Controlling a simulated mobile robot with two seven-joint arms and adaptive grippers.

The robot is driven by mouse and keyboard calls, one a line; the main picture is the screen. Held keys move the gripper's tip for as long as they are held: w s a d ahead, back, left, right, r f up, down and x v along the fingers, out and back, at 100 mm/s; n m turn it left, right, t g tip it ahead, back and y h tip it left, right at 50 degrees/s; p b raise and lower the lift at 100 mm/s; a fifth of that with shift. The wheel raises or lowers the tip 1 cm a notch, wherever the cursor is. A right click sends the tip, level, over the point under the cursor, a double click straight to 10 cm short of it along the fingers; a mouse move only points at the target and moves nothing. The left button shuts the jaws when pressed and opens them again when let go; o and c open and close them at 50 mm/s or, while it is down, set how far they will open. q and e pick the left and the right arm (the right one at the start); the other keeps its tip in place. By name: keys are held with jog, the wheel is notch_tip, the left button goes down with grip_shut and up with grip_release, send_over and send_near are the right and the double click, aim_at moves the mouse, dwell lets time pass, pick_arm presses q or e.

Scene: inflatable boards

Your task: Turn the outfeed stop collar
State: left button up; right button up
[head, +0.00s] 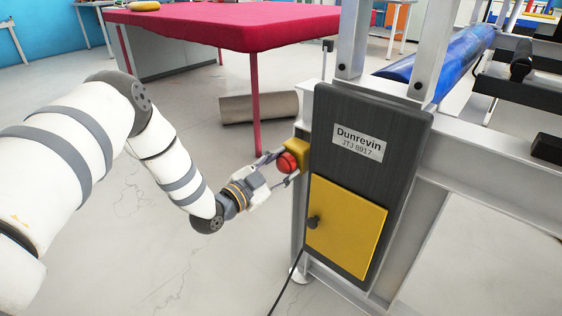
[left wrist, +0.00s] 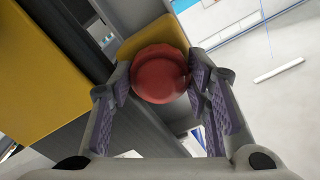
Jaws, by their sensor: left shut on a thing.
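The outfeed stop collar (head: 289,162) is a round red knob on a yellow housing (head: 303,150), at the left side of the machine's dark cabinet. In the left wrist view the red collar (left wrist: 158,72) fills the space between the fingers, with the yellow housing (left wrist: 152,38) behind it. My left gripper (head: 284,166) is shut on the collar, one finger on each side. The collar's rear is hidden. My right gripper is not in view.
The dark cabinet (head: 385,117) has a yellow door (head: 345,225) with a black knob, below the collar. A cable hangs below it. A pink-topped table (head: 230,22) stands behind, with a tan roll (head: 258,107) on the floor. The floor at lower left is clear.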

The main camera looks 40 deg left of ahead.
pick_arm(q)
jog(key=shift+m+p, duration=0.45)
jog(key=shift+m, duration=0.35)
jog(key=o, duration=1.2)
jog(key=s, duration=0.8)
jog(key=s+a, duration=0.1)
jog(key=s, duration=0.3)
